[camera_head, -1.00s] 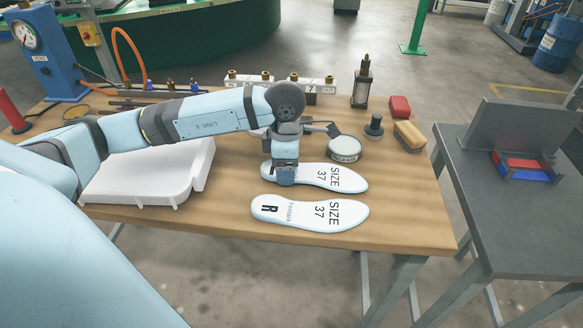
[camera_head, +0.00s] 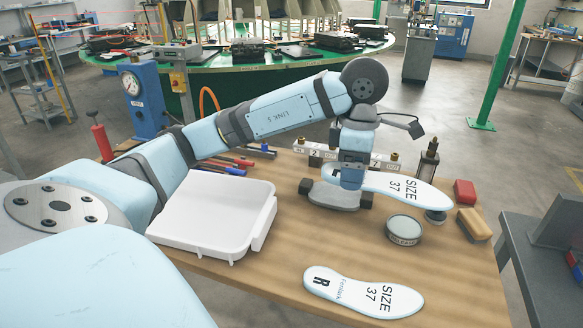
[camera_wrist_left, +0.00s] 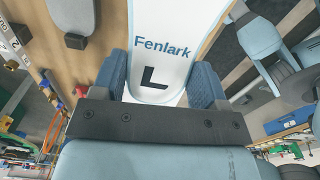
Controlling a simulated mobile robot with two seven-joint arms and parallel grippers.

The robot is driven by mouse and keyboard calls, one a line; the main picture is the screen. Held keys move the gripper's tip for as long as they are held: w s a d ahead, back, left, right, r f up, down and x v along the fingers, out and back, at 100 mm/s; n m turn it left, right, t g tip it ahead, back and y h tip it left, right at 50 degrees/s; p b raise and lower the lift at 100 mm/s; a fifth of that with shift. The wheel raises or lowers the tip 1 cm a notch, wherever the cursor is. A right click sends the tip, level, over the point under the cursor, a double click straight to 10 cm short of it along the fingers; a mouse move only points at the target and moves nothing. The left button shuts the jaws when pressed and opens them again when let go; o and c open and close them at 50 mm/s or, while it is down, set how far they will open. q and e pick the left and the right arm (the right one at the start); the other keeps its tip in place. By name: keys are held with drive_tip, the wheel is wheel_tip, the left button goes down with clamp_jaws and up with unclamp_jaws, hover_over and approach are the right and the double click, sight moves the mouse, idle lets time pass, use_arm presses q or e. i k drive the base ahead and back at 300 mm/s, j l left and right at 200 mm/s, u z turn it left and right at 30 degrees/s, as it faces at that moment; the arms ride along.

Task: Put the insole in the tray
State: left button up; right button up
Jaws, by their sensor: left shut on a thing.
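The pale blue and white insole marked SIZE 37 (camera_head: 405,190) is held above the table in the head view. My left gripper (camera_head: 352,180) is shut on its heel end. In the left wrist view the gripper (camera_wrist_left: 160,85) has its blue fingers on either side of the insole (camera_wrist_left: 165,55), whose heel shows an L and "Fenlark". The white tray (camera_head: 212,195) lies on the table to the left of the gripper and looks empty. A second insole, marked R (camera_head: 345,287), lies flat near the front edge. My right gripper is out of view.
A round tin (camera_head: 404,230), a red block (camera_head: 465,192) and a tan brush (camera_head: 474,225) are to the right. A blue gauge stand (camera_head: 143,97) is behind the tray. Bare wood lies between tray and R insole.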

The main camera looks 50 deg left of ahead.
sight(205, 213)
drive_tip(key=k+j, duration=0.15)
drive_tip(key=j, duration=0.25)
drive_tip(key=k+j, duration=0.15)
drive_tip(key=j, duration=0.25)
drive_tip(key=k+j, duration=0.15)
drive_tip(key=j, duration=0.25)
drive_tip(key=k+j, duration=0.15)
drive_tip(key=j, duration=0.25)
drive_tip(key=k+j, duration=0.1)
drive_tip(key=j, duration=0.3)
